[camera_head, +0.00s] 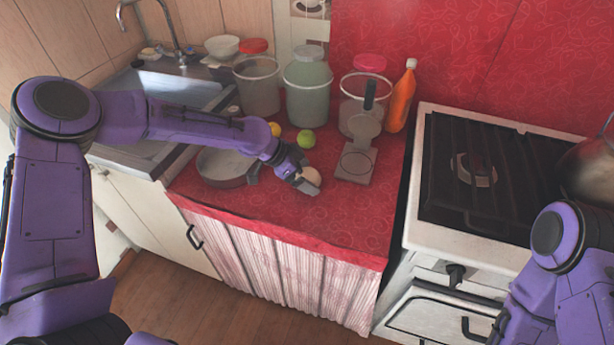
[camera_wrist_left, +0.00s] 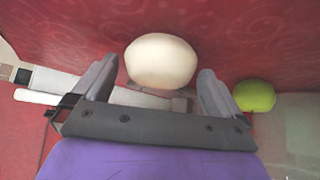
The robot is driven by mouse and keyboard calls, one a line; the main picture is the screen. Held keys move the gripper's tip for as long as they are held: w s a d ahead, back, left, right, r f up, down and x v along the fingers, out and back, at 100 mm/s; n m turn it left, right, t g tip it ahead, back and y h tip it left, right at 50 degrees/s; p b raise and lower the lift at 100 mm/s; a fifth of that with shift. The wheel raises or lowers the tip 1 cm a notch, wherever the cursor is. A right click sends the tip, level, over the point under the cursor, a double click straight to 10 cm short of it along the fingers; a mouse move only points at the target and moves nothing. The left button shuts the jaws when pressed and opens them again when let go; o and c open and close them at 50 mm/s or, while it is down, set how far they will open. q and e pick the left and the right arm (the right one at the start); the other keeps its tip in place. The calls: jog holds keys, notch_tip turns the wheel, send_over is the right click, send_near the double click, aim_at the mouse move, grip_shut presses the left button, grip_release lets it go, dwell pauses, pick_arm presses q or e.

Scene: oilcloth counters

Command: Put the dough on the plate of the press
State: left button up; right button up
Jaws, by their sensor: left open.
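The dough (camera_head: 312,176), a pale round ball, lies on the red oilcloth near the middle of the counter. My left gripper (camera_head: 298,180) is at its left side, low over the cloth. In the left wrist view the dough (camera_wrist_left: 161,60) shows between and just beyond the tips of the open fingers (camera_wrist_left: 157,78), with gaps on both sides. The press (camera_head: 355,163) stands to the right of the dough, with its flat grey plate low and its upper part and dark handle raised. The plate looks bare. My right gripper is out of view.
A round pan (camera_head: 222,168) sits left of my gripper. A green fruit (camera_head: 306,139) and a yellow one (camera_head: 275,129) lie behind it. Large jars (camera_head: 307,85) and an orange bottle (camera_head: 401,97) stand at the back. A stove (camera_head: 480,175) is at right. The front cloth is clear.

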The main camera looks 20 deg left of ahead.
pick_arm(q)
jog(key=shift+w+d+f, duration=0.1)
jog(key=shift+d+f, duration=0.15)
jog(key=shift+d, duration=0.05)
jog(key=c, duration=1.1)
